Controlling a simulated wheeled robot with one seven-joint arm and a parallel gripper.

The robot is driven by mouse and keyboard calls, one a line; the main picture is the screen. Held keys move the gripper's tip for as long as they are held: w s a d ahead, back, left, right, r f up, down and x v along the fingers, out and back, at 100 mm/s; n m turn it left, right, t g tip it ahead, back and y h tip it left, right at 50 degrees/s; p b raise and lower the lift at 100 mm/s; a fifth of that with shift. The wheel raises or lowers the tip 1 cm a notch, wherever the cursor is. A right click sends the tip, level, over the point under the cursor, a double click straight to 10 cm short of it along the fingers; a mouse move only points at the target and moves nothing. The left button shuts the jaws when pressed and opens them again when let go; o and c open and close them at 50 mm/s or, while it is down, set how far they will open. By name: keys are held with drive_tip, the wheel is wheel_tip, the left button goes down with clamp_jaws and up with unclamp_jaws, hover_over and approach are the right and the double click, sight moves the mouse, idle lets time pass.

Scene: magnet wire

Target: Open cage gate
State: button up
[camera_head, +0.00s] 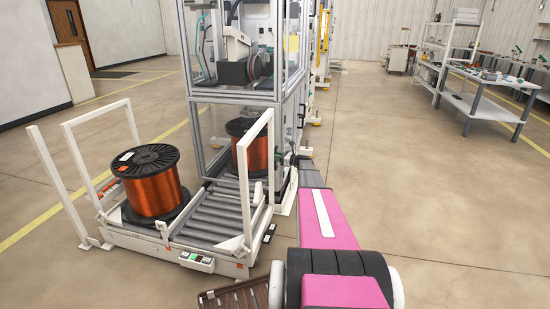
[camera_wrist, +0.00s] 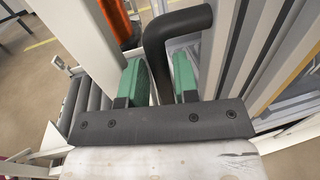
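The cage (camera_head: 203,125) is a tall aluminium-framed enclosure with clear panels in the head view; its gate looks closed. In the wrist view, a bent black handle (camera_wrist: 178,24) stands in front of the grey frame (camera_wrist: 262,60). My gripper (camera_wrist: 162,82) has its two green fingers on either side of the handle's straight part, which fills the gap between them. In the head view, my gripper (camera_head: 283,158) is at the cage's lower right front corner, mostly hidden by my arm and a white post.
A roller conveyor (camera_head: 212,212) with white guard posts stands in front of the cage, left of my arm. One copper wire spool (camera_head: 152,185) sits on it and another spool (camera_head: 240,150) is inside the cage. The floor right of my arm is clear up to the workbenches (camera_head: 488,103).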

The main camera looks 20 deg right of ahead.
drive_tip(key=shift+x, duration=0.8)
drive_tip(key=shift+c, duration=0.2)
